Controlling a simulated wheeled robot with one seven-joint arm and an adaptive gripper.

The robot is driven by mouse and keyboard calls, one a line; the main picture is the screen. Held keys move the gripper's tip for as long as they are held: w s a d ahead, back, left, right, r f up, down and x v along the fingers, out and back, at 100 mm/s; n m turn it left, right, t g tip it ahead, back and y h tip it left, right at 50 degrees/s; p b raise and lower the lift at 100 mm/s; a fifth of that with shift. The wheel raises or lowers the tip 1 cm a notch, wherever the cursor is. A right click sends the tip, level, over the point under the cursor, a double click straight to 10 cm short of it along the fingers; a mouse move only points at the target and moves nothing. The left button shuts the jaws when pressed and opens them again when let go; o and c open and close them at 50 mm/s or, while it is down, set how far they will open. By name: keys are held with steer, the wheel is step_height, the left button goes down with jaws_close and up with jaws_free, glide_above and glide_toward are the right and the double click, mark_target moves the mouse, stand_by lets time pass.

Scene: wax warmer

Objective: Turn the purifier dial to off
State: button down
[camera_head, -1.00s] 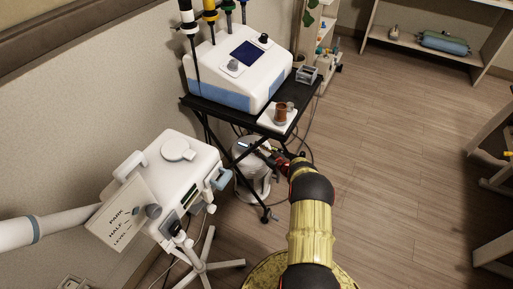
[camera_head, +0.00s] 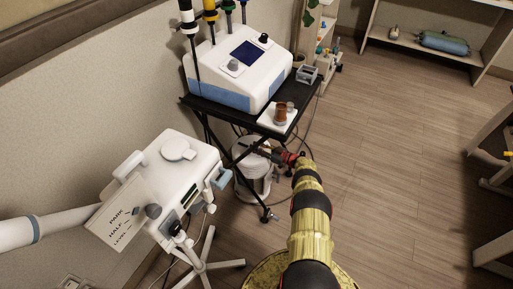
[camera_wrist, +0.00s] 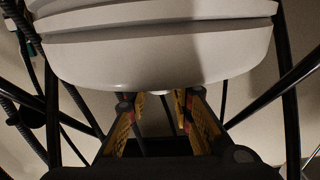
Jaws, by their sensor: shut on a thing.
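The purifier (camera_head: 255,183) is a white cylinder on the floor under the black cart, partly hidden by the cart's frame and my arm. Its pale rounded body (camera_wrist: 160,60) fills the upper part of the wrist view. My gripper (camera_head: 262,150) reaches in from the right at the purifier's top. In the wrist view my gripper (camera_wrist: 160,98) is shut on a small pale part at the body's edge, which looks like the purifier dial (camera_wrist: 158,93). The fingers hide most of it, and no dial marking can be read.
The black cart (camera_head: 300,97) stands over the purifier, its crossed legs close to my gripper. It carries a white-and-blue machine (camera_head: 238,75) and a brown cup (camera_head: 280,116). A white stand unit (camera_head: 175,175) is at left.

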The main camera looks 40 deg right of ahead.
stand_by(0.4)
steer(key=c, duration=1.5)
jaws_free()
steer(key=v, duration=1.2)
steer(key=shift+w, duration=0.1)
